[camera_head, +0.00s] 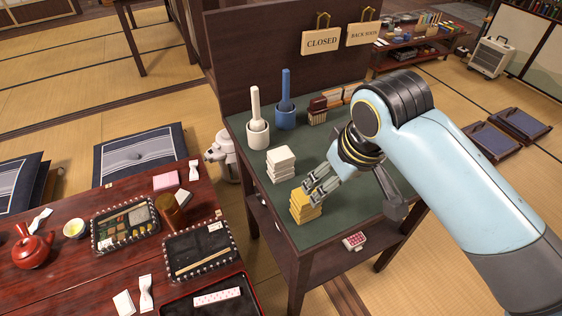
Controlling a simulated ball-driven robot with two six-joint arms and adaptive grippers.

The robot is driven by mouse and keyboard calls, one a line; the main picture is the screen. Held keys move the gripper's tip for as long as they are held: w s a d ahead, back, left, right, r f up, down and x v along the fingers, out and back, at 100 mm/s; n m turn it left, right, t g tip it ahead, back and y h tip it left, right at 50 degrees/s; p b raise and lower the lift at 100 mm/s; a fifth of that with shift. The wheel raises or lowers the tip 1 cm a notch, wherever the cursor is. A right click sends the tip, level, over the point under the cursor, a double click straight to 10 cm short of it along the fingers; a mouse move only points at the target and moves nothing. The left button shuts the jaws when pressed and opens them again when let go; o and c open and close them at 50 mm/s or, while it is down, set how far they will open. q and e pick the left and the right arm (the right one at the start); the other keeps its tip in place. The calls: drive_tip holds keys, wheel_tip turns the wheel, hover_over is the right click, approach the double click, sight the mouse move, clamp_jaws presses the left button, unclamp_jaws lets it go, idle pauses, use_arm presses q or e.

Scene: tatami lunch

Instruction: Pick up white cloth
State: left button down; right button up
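A stack of folded white cloths (282,160) sits on the green top of the stand (345,215), left of centre. A stack of folded yellow cloths (302,211) sits just in front of it, to the right. My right gripper (311,186) reaches in from the right and is over the yellow stack, to the right of the white one. Its fingers look apart, with nothing seen between them. Whether they touch the yellow cloths I cannot tell. My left gripper is not in view.
A white holder (258,134) and a blue holder (285,117), each with an upright handle, stand behind the white stack. A wooden panel (290,55) with hanging signs closes the back. A red table (90,268) with trays is at left.

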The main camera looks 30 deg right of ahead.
hover_over(280, 153)
drive_tip(key=s, duration=0.2)
drive_tip(key=shift+a+r+m+y, duration=0.1)
drive_tip(key=shift+m+y, duration=0.2)
drive_tip(key=x, duration=0.4)
drive_tip(key=shift+w+f, duration=0.15)
drive_tip(key=shift+f, duration=0.25)
drive_tip(key=shift+b+x, duration=0.6)
drive_tip(key=shift+x, duration=2.2)
drive_tip(key=c, duration=1.3)
